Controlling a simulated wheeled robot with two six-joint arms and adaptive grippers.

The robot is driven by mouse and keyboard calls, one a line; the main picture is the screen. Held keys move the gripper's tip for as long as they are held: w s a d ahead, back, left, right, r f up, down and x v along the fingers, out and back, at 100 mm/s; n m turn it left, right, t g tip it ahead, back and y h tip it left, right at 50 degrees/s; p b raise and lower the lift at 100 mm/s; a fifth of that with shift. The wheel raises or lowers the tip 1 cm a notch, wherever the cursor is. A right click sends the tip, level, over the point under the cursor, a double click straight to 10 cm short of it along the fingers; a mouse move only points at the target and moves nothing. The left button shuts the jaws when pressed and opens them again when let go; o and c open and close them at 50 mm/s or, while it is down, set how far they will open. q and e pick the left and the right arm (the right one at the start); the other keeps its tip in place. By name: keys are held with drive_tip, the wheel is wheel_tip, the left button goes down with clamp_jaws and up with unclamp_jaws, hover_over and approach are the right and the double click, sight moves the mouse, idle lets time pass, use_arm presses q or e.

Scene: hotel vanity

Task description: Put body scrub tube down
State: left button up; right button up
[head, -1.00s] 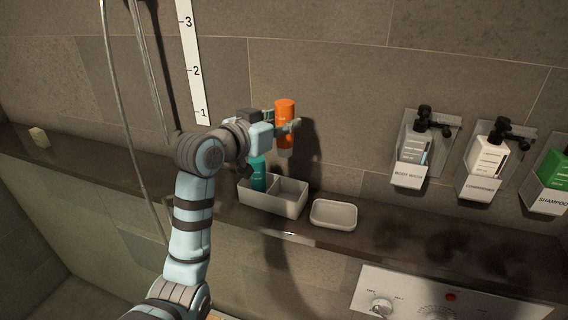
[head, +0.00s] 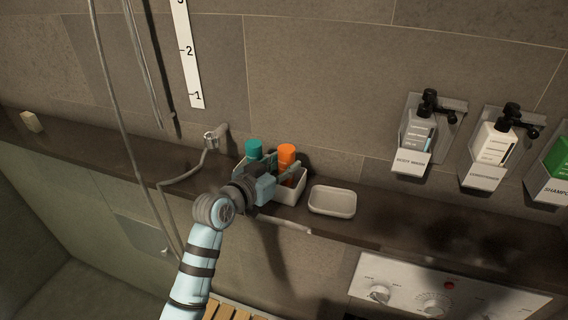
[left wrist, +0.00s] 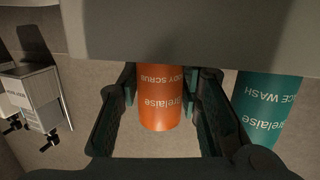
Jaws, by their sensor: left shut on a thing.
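The orange body scrub tube (head: 286,158) stands in the right compartment of the grey two-part caddy (head: 291,196) on the ledge. Its lower part is hidden by the gripper and the caddy wall. My left gripper (head: 285,176) is shut on the tube at the caddy's rim. The left wrist view shows the orange tube (left wrist: 160,97) between both fingers, its lettering upside down. The teal face wash tube (head: 254,150) stands in the caddy's left compartment, beside the held tube. I cannot tell whether the orange tube touches the caddy floor. My right gripper is not in view.
An empty white soap dish (head: 332,201) sits just right of the caddy. Wall dispensers (head: 414,140) hang further right, above the ledge (head: 400,228). A shower hose (head: 118,130) hangs at the left, and a control panel (head: 440,290) is below.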

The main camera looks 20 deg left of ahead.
use_arm(q)
drive_tip(key=shift+s+r, duration=0.15)
drive_tip(key=shift+s, duration=0.25)
drive_tip(key=shift+s+r, duration=0.1)
drive_tip(key=shift+s, duration=0.1)
drive_tip(key=shift+f, duration=0.3)
drive_tip(key=o, duration=1.2)
drive_tip(key=shift+w+f, duration=0.1)
drive_tip(key=shift+w, duration=0.15)
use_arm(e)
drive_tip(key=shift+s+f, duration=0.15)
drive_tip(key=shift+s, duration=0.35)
use_arm(q)
drive_tip(key=shift+s, duration=0.1)
